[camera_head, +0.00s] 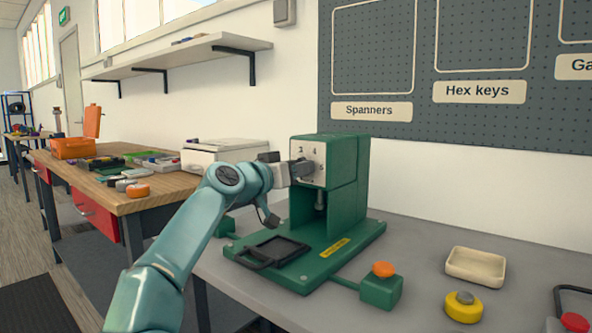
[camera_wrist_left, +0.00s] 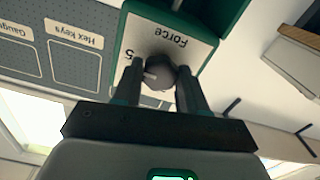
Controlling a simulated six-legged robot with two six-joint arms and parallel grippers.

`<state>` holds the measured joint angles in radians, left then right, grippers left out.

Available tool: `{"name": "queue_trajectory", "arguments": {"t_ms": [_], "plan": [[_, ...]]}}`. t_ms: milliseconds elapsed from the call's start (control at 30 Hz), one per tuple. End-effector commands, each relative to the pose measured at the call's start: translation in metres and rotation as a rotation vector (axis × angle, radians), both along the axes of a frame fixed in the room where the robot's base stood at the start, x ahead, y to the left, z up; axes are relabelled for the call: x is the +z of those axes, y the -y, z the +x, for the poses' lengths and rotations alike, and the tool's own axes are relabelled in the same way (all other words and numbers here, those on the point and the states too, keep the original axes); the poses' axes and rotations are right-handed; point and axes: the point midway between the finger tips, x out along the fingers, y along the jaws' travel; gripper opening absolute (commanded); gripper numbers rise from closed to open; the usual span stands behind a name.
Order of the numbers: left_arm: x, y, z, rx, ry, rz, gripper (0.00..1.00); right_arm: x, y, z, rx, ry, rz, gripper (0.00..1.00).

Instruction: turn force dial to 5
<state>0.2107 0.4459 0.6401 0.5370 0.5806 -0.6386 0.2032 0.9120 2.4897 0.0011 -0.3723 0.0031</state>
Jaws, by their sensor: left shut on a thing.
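The green press (camera_head: 340,190) stands on the grey table with a pale dial plate on its front. The plate's numbers 3 and 4 show in the head view, and "Force" and a 5 show upside down in the left wrist view. My left gripper (camera_head: 299,170) is at the plate, shut on the dark round force dial (camera_wrist_left: 160,71), with one finger on each side. The dial's pale mark is on its left side in the wrist view, a little below the 5. In the head view the dial is largely hidden by the gripper. My right gripper is out of view.
A green box with an orange button (camera_head: 382,283) stands before the press. A wooden bench (camera_head: 125,200) with orange bins and tools is at the left. A pegboard (camera_head: 480,130) hangs behind.

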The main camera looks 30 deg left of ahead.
Motion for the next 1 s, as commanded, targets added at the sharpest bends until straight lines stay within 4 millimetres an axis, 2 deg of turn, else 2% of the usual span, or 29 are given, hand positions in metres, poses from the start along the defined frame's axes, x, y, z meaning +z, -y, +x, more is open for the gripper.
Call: {"name": "queue_trajectory", "arguments": {"t_ms": [167, 200, 233, 267, 533, 667, 767, 1000], "plan": [[0.002, -0.001, -0.001, 0.003, 0.005, 0.002, 0.11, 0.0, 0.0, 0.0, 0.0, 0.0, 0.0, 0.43], [0.002, -0.001, -0.001, 0.003, 0.005, 0.002, 0.55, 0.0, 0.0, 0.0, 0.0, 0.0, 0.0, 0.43], [0.002, -0.001, -0.001, 0.003, 0.005, 0.002, 0.64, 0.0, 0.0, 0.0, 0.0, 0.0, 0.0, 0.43], [0.002, -0.001, 0.0, 0.003, 0.005, 0.001, 0.67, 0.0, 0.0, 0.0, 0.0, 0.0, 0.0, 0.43], [0.0, 0.0, -0.001, 0.001, 0.002, 0.0, 0.67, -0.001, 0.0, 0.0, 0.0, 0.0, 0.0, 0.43], [-0.001, -0.002, -0.011, 0.002, 0.003, 0.0, 0.67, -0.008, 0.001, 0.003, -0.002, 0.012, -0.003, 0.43], [-0.003, -0.003, -0.029, 0.003, 0.004, -0.001, 0.67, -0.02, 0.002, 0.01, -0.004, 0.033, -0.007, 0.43], [-0.002, -0.008, -0.093, 0.005, 0.004, 0.001, 0.67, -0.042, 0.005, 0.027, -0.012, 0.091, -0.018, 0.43]]}}
